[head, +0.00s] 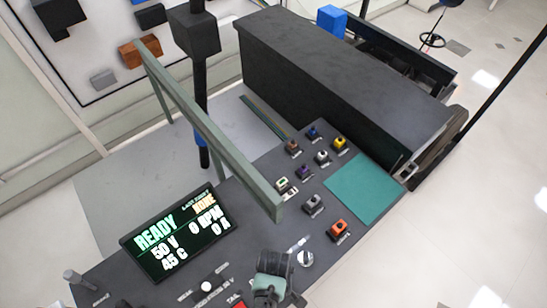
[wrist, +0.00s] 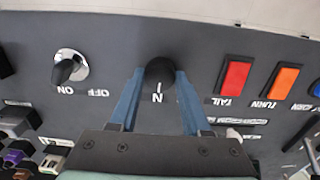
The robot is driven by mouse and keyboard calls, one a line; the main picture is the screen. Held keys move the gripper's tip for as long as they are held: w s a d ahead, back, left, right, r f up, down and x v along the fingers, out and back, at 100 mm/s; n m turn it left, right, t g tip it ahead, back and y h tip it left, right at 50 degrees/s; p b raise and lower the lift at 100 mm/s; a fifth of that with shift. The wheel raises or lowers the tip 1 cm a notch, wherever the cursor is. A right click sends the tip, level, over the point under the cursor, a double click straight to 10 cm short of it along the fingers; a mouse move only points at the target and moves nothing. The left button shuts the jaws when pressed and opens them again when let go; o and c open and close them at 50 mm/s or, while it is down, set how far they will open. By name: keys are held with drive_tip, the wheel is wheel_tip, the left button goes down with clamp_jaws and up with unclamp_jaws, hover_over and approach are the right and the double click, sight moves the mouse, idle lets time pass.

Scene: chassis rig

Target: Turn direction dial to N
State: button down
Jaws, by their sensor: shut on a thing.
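The direction dial (wrist: 160,72) is a dark round knob on the grey panel in the wrist view. A white letter N shows just below it, with a short white mark between the knob's top and the letter. The two blue fingers of my gripper (wrist: 161,78) stand on either side of the dial and are shut on it. In the head view my gripper (head: 271,286) is at the bottom edge over the console, and it hides the dial there.
Left of the dial is a silver ON/OFF knob (wrist: 70,67). Right of it are a red TAIL switch (wrist: 234,76) and an orange TURN switch (wrist: 280,80). A lit display (head: 180,232) reads READY. A grey-green bar (head: 208,125) rises over the console.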

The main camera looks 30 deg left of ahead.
idle(0.3)
drive_tip(key=shift+c, duration=1.8)
unclamp_jaws()
drive_tip(key=shift+r, duration=0.15)
wheel_tip(320, 180, up, 13)
